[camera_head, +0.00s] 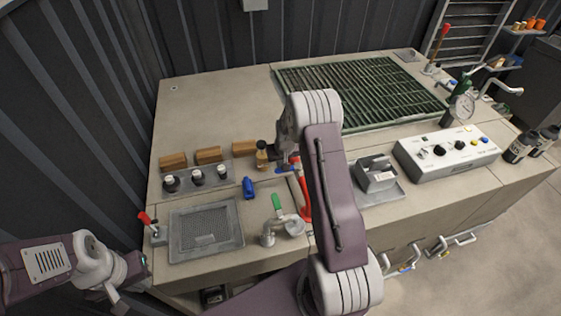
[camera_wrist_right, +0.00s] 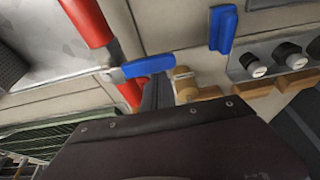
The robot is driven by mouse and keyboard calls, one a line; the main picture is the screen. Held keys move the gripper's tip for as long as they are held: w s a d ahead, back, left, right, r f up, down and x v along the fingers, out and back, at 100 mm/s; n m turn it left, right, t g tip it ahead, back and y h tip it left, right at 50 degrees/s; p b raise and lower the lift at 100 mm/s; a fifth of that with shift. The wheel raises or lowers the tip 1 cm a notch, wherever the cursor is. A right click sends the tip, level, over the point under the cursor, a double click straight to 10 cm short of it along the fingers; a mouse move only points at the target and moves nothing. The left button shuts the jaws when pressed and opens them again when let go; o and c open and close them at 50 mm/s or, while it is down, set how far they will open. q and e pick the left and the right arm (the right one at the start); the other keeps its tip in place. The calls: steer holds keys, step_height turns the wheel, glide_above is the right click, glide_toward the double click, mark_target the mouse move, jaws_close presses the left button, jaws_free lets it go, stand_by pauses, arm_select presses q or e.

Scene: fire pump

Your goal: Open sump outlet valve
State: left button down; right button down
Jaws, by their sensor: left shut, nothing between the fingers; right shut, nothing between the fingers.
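A blue lever handle (camera_wrist_right: 148,66) sits on a valve on a red pipe (camera_wrist_right: 90,22) in the right wrist view. In the head view the red pipe (camera_head: 304,192) shows beside my right arm, which hides most of this valve. My right gripper (camera_head: 279,152) is shut and empty, pointing down close to the blue lever. Its dark fingers (camera_wrist_right: 159,92) show just beside the lever; I cannot tell whether they touch it. A second valve with a green handle (camera_head: 277,202) stands on a pale pipe at the front edge. My left gripper (camera_head: 138,264) is shut and empty at the lower left, apart from the worktop.
A red lever (camera_head: 146,218) stands near a grey drain tray (camera_head: 205,230). A green grating (camera_head: 365,90) and control box (camera_head: 447,153) lie right.

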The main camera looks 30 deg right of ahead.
steer(key=shift+s+d+n+g+y+b, duration=0.5)
steer(key=shift+s+n+y+b, duration=0.25)
steer(key=shift+s+n+b, duration=1.65)
steer(key=shift+s+d+n+g+y+b, duration=0.35)
steer(key=shift+s+d+n+y+b, duration=0.5)
steer(key=shift+n+b, duration=1.75)
steer(key=shift+s+d+n+g+y+b, duration=0.45)
steer(key=shift+s+n+b, duration=1.25)
steer(key=shift+n, duration=1.8)
steer(key=shift+s+a, duration=0.1)
steer(key=shift+s, duration=0.05)
steer(key=shift+a, duration=0.1)
